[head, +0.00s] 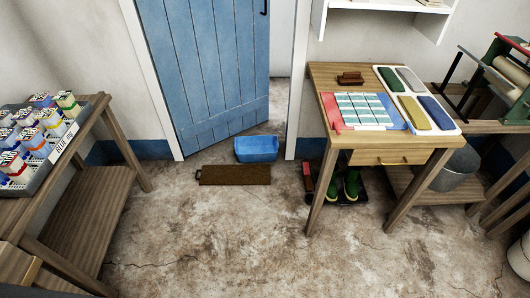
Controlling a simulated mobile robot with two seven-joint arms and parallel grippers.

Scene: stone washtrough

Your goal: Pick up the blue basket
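The blue basket (257,156) sits on the floor in the doorway, at the lower right corner of the blue door (208,60). It looks like a small rectangular tub, upright, and its inside looks empty from here. Neither of my grippers shows in the head view.
A brown mat (235,175) lies just in front of the basket. A wooden table (440,141) with trays stands to the right, with green boots (351,186) beneath it. A wooden shelf table (90,122) with a crate of cartons stands left. The middle floor is clear.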

